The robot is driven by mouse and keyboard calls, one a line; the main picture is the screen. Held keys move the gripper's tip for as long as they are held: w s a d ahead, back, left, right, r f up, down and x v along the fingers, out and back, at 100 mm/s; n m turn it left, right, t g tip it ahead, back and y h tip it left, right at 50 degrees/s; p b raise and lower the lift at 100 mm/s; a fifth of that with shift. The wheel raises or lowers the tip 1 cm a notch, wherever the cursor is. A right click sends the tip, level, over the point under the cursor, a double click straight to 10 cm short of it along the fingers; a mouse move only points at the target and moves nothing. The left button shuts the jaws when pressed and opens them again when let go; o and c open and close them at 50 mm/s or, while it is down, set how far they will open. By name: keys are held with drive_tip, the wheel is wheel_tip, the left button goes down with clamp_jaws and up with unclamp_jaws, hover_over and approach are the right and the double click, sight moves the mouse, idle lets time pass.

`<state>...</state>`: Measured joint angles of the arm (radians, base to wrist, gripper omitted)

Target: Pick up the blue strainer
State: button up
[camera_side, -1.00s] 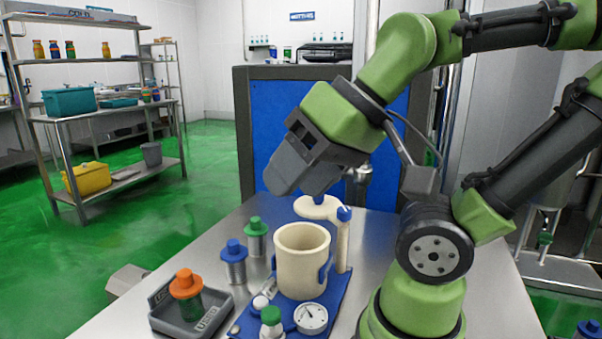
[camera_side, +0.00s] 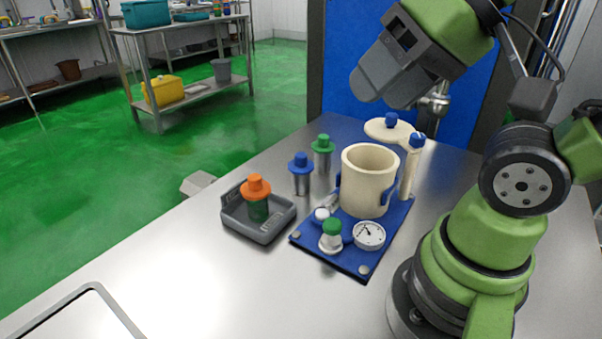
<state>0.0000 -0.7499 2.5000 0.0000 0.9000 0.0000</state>
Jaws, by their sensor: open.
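The blue strainer (camera_side: 301,174) appears to be the metal cylinder with a blue cap. It stands upright on the steel table, left of the cream pot (camera_side: 369,182) and in front of a similar green-capped cylinder (camera_side: 322,153). My gripper (camera_side: 382,97) is dark grey, open and empty. It hangs above the pot's swung-aside lid (camera_side: 388,130), up and to the right of the strainer in the picture, and is not touching it. The inner faces of its jaws are hard to see.
A grey tray (camera_side: 235,222) holds an orange-capped cylinder (camera_side: 256,197). The pot stands on a blue base (camera_side: 340,258) with a gauge (camera_side: 369,235) and a green-capped white fitting (camera_side: 331,236). A blue panel (camera_side: 343,61) rises behind.

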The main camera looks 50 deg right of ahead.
drive_tip(key=shift+o, duration=0.5)
drive_tip(key=shift+w, duration=0.1)
drive_tip(key=m+g+h, duration=0.2)
drive_tip(key=m+g, duration=0.5)
drive_tip(key=m, duration=2.1)
hover_over(302, 154)
drive_tip(key=f, duration=1.8)
drive_tip(key=shift+s+a, duration=0.25)
drive_tip(key=f, duration=0.5)
drive_tip(key=shift+w+d+f, duration=0.15)
drive_tip(key=shift+d+f, duration=0.05)
drive_tip(key=shift+f, duration=0.1)
